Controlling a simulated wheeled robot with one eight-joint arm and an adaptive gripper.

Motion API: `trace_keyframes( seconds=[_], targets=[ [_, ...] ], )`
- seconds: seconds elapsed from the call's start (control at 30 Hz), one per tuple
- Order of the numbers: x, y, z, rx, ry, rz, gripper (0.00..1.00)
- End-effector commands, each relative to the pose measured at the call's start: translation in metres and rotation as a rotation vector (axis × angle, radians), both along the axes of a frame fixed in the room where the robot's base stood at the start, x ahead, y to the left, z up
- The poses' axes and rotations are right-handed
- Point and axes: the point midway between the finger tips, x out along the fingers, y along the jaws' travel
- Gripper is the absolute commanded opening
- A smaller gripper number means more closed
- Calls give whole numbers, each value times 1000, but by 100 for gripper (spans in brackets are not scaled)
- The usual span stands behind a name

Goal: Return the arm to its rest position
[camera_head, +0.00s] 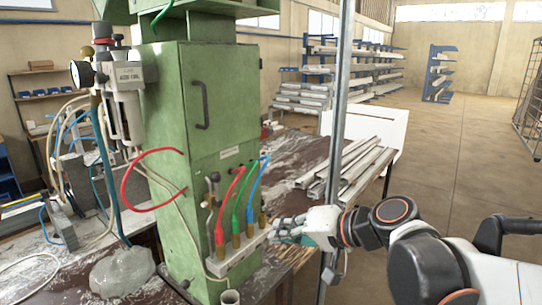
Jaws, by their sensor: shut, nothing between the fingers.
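My gripper (284,230) is at the centre bottom, at the end of my white and black arm, which reaches in from the lower right. Its fingers are shut with nothing visible between them. It is close to the right side of the valve block (236,255) on the green machine (210,130). I cannot tell whether it touches the block. Red, green and blue hoses rise from the block to the machine's front. A small lever with a dark knob (214,177) stands at the block's left end.
Metal profiles (345,165) lie on the bench to the right. A pressure regulator with a gauge (82,74) hangs at the machine's left. Blue racks (437,75) stand far back. Open floor (480,160) lies at the right.

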Motion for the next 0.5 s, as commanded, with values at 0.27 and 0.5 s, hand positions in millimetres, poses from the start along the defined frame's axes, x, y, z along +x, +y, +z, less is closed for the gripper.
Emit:
trace_keyframes(
  seconds=[0.27, 0.5],
  targets=[
    [-77, -69, -88, -409, 38, -66, 0],
    [-131, -137, -142, -730, 49, -130, 0]
  ],
)
